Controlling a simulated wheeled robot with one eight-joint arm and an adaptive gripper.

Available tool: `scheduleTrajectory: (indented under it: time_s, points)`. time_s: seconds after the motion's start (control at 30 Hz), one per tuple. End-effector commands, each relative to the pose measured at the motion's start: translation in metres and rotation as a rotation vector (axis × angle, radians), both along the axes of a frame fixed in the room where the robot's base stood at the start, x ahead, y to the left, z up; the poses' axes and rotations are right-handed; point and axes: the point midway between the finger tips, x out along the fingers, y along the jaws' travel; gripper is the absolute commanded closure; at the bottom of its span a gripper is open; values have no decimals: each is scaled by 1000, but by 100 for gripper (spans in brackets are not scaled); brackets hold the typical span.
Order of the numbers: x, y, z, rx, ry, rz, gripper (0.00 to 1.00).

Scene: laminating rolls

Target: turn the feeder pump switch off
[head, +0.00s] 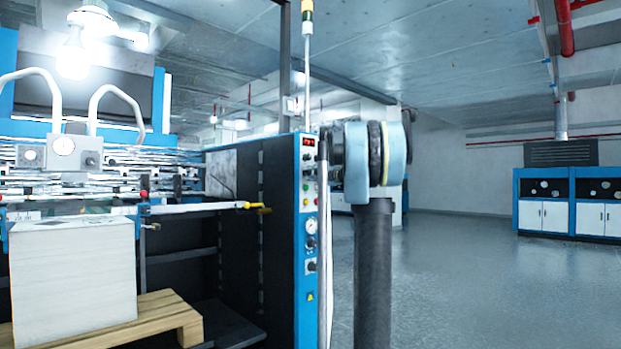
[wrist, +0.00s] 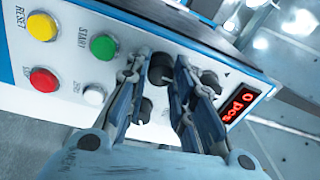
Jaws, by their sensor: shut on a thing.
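The control panel (head: 307,215) is the narrow white face with blue edges on the end of the machine. In the wrist view its white surface (wrist: 66,62) lies tilted under my gripper (wrist: 162,70). My gripper is shut on a black rotary knob (wrist: 160,73), with one finger on each side. The knob's label is hidden or too small to read, so I cannot tell whether it is the feeder pump switch or which way it points. Other dark knobs (wrist: 211,82) sit close by. My fingers partly cover one of them (wrist: 143,111).
Near the knob are a green START button (wrist: 103,46), a yellow RESET button (wrist: 42,26), a red button (wrist: 43,80), a white button (wrist: 94,95) and a lit red display (wrist: 240,101). A paper stack (head: 70,280) stands on a pallet (head: 165,312) at left. Floor at right is clear.

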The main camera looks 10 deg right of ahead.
Motion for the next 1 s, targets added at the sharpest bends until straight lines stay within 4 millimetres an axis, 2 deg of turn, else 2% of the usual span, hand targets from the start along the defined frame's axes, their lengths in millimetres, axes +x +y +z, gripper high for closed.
scheduleTrajectory:
  time_s: [0.37, 0.4, 0.47, 0.83, 1.0]
  points:
    - [0, 0, -3, -8, -1, 0, 100]
    - [0, 0, -3, -8, -1, 0, 71]
    - [0, 0, -2, -8, -1, 0, 57]
    - [-1, -1, 0, -4, -1, 0, 56]
    - [-13, -9, -1, -4, -2, -1, 56]
